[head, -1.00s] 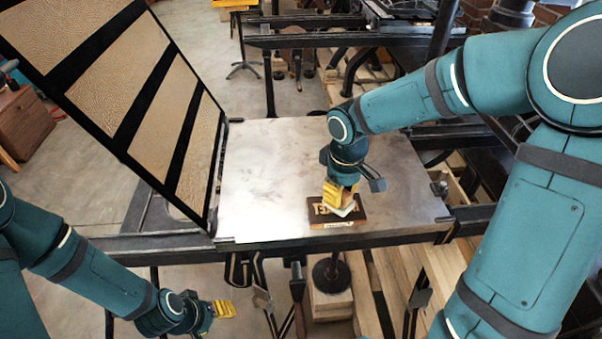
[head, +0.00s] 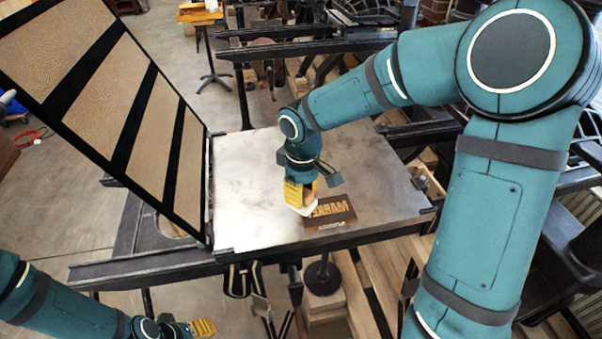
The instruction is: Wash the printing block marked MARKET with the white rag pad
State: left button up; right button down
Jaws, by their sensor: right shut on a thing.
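The printing block (head: 329,214) is a dark slab with raised tan letters, reading mirrored as MARKET. It lies flat near the front edge of the metal press bed (head: 245,170). My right gripper (head: 301,200) points down at the block's left end, shut on the white rag pad (head: 305,209). The pad is at the block's left edge; whether it touches the letters I cannot tell. My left gripper (head: 203,328) is low at the bottom left, off the bed and away from the block; its fingers are too small to read.
A tall hinged frame (head: 110,95) with tan panels stands tilted up along the bed's left side. The bed's left and back parts are bare. Wooden pallets (head: 375,290) and other presses (head: 330,35) stand around it.

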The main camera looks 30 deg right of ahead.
jog(key=shift+d+r+p, duration=0.1)
jog(key=shift+r+p, duration=0.2)
jog(key=shift+r, duration=0.35)
jog(key=shift+r+p, duration=0.6)
jog(key=shift+r, duration=0.15)
jog(key=shift+r+p, duration=0.95)
jog(key=shift+r, duration=0.35)
